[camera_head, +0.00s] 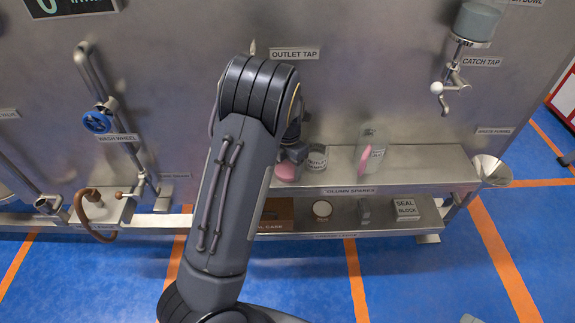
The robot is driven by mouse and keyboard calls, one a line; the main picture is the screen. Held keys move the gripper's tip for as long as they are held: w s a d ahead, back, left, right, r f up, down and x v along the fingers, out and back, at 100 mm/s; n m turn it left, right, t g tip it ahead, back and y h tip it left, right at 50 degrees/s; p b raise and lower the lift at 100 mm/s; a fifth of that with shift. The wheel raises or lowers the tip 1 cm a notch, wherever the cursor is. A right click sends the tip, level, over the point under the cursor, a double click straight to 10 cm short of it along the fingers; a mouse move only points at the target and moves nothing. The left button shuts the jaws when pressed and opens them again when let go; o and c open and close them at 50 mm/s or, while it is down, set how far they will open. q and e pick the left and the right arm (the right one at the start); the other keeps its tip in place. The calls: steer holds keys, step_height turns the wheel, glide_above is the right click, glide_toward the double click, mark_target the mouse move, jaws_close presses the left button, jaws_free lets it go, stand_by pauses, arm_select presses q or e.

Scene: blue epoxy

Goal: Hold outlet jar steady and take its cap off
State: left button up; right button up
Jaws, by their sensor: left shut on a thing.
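My left gripper (294,152) is at the shelf below the outlet tap sign, partly hidden behind my own forearm. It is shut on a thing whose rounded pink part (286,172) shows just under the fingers. This looks like the outlet jar, but most of it is hidden, and I cannot make out its cap. My right gripper does not show clearly anywhere.
A small labelled container (317,160) stands close to the right of the left gripper. A clear vessel with pink in it (368,152) stands further right on the upper shelf (420,165). A seal block (404,208) sits on the lower shelf. A funnel (491,171) is at the shelf's right end.

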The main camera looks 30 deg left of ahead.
mark_target(288, 169)
arm_select(q)
steer(key=shift+f, duration=0.15)
steer(key=o, duration=1.1)
step_height(288, 169, up, 12)
steer(key=shift+r+p, duration=0.2)
steer(key=shift+p, duration=0.25)
